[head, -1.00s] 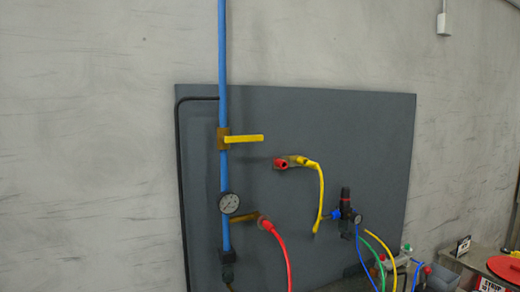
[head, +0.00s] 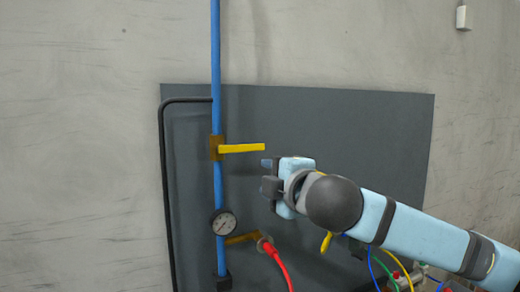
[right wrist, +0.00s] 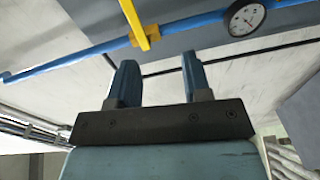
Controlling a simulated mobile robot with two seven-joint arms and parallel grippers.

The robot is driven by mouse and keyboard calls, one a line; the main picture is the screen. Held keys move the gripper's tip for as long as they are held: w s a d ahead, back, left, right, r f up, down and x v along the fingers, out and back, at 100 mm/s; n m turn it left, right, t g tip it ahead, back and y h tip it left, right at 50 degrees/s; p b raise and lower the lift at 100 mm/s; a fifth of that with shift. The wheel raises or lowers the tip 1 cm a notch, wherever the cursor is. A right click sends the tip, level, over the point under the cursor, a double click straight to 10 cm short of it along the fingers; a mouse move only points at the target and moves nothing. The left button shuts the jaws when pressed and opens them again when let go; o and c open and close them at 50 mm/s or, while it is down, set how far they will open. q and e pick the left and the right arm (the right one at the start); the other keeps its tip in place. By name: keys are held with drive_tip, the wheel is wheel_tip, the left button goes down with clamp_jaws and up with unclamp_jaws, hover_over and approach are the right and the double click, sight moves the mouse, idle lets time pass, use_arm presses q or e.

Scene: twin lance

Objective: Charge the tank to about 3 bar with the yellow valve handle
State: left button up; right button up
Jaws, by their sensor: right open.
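The yellow valve handle (head: 242,148) sticks out level to the right from a brass valve body (head: 217,148) on the upright blue pipe (head: 216,60). It also shows at the top of the right wrist view (right wrist: 134,20). A round white pressure gauge (head: 223,223) sits lower on the pipe; its needle is too small to read surely. My right gripper (head: 266,175) is just right of and slightly below the handle's free end, apart from it. In the right wrist view its two fingers (right wrist: 158,66) are spread with nothing between them. My left gripper is not in view. No tank is recognisable.
A dark grey panel (head: 320,115) backs the pipe. A red hose (head: 279,263) on a brass branch hangs below my right gripper. A black pipe (head: 165,180) runs at the left. Yellow, green and blue hoses lie partly behind my right arm. Space above the handle is clear.

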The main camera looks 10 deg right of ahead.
sight(253, 148)
drive_tip(key=shift+t+h, duration=0.3)
drive_tip(key=shift+h, duration=0.1)
drive_tip(key=w+r+p, duration=0.1)
drive_tip(key=w, duration=0.3)
drive_tip(key=w+r+p, duration=0.1)
drive_tip(key=w, duration=0.3)
drive_tip(key=w+r+p, duration=0.1)
drive_tip(key=w+p, duration=0.1)
drive_tip(key=w, duration=0.2)
drive_tip(key=shift+w+a+r, duration=0.15)
drive_tip(key=shift+a+r, duration=0.05)
drive_tip(key=shift+r, duration=0.15)
drive_tip(key=shift+w+a+f, duration=0.1)
drive_tip(key=shift+w, duration=0.45)
drive_tip(key=shift+c, duration=1.1)
clamp_jaws()
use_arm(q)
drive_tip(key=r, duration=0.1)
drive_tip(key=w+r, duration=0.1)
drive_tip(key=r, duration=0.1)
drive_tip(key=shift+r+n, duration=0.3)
